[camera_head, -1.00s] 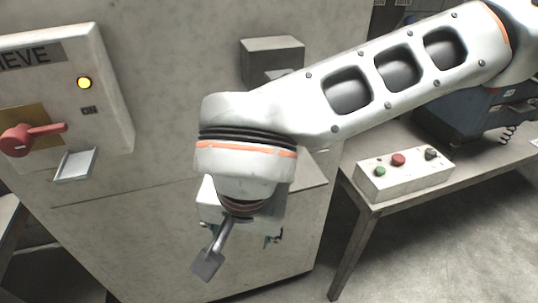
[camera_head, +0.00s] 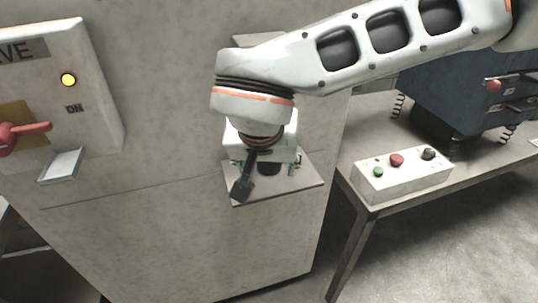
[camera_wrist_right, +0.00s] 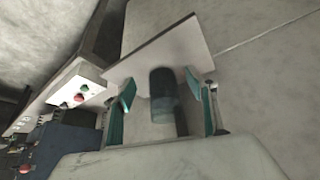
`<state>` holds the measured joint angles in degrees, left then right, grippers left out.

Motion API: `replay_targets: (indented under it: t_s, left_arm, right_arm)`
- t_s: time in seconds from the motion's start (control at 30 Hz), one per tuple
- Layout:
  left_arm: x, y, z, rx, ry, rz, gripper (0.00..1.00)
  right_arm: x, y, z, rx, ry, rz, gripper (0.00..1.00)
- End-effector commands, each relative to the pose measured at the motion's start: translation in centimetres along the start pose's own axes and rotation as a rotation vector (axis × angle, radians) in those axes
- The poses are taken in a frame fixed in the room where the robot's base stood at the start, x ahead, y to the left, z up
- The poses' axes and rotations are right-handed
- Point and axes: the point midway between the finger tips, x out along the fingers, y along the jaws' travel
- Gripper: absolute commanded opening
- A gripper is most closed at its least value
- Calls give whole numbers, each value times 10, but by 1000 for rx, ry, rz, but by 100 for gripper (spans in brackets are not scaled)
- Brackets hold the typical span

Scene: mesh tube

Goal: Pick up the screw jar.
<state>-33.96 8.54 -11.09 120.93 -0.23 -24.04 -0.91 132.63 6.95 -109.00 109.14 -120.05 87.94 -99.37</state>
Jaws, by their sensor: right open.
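The screw jar, a small dark cylinder with a darker top, shows in the right wrist view (camera_wrist_right: 162,88) between my fingers. In the head view a dark rounded form that appears to be the jar (camera_head: 268,168) shows just below my right gripper, over the small pale shelf (camera_head: 312,182) on the cabinet front. My right gripper (camera_head: 267,166) is open, with its teal-padded fingers on either side of the jar in the right wrist view (camera_wrist_right: 161,100). Gaps show between jar and pads. The jar's lower part is partly hidden by my gripper. My left gripper is not in view.
The large grey cabinet (camera_head: 180,230) stands directly behind the shelf. A control panel with a red lever (camera_head: 25,132) is at left. On the right, a table (camera_head: 375,225) carries a button box (camera_head: 402,172) and a dark blue machine (camera_head: 450,90). Open floor lies in front.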

Motion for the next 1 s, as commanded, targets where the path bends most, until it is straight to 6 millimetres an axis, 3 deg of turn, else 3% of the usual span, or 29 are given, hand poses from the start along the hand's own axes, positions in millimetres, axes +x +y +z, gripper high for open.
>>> replay_targets:
  t_s: [0.27,0.4,0.63,0.67,0.8,0.9,1.0]
  left_arm:
    - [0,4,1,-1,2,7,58]
    - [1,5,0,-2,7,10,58]
    - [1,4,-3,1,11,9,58]
    - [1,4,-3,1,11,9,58]
    - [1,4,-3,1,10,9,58]
    - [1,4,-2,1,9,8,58]
    - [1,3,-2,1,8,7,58]
  right_arm:
    - [24,0,-35,4,-4,1,57]
    - [34,0,-34,1,-4,1,57]
    - [32,0,-36,1,0,0,57]
    - [32,0,-36,1,0,0,52]
    - [32,0,-35,1,0,0,15]
    - [32,0,-36,1,0,0,8]
    - [33,0,-36,1,0,0,8]
